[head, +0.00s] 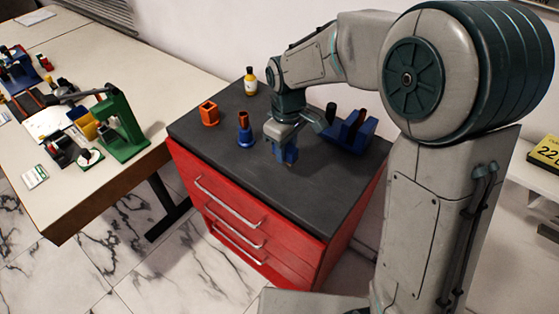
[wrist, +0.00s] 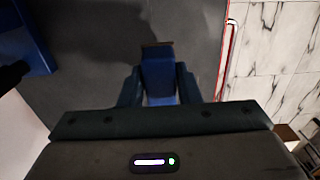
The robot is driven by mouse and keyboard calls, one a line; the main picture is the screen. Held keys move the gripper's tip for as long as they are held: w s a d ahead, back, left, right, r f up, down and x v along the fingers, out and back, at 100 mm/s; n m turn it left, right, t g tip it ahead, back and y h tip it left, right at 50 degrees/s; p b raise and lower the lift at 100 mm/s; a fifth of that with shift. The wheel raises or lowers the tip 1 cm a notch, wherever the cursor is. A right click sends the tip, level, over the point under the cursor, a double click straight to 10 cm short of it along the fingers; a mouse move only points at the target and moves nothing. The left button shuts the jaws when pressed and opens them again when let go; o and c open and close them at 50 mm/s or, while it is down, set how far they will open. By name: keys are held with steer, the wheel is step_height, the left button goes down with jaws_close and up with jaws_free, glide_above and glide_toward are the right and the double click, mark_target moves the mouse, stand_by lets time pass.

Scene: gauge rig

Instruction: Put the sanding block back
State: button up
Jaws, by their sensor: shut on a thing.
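The sanding block, a blue block with a thin brown edge at its far end, is between the fingers of my gripper (head: 287,152). In the wrist view the block (wrist: 158,72) sits centred, with a dark blue finger against each side. My gripper (wrist: 159,88) is shut on it and points down over the dark top of the red cabinet. Whether the block touches the top is hard to tell. A blue holder (head: 346,134) with brown and dark upright parts stands to the right of my gripper; part of a blue thing (wrist: 28,38) shows at the wrist view's upper left.
On the cabinet top (head: 330,178) stand an orange square cup (head: 209,114), a blue round piece with an orange top (head: 245,133) and a yellow bottle (head: 250,82). The front of the top is clear. A bench (head: 120,40) with a green press (head: 121,130) stands left.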

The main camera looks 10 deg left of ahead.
mark_target(279, 172)
steer(key=shift+s+a+f, duration=0.25)
steer(key=shift+a+f, duration=0.25)
steer(key=shift+a, duration=0.3)
steer(key=shift+f, duration=2)
steer(key=shift+f, duration=0.1)
steer(key=o, duration=1)
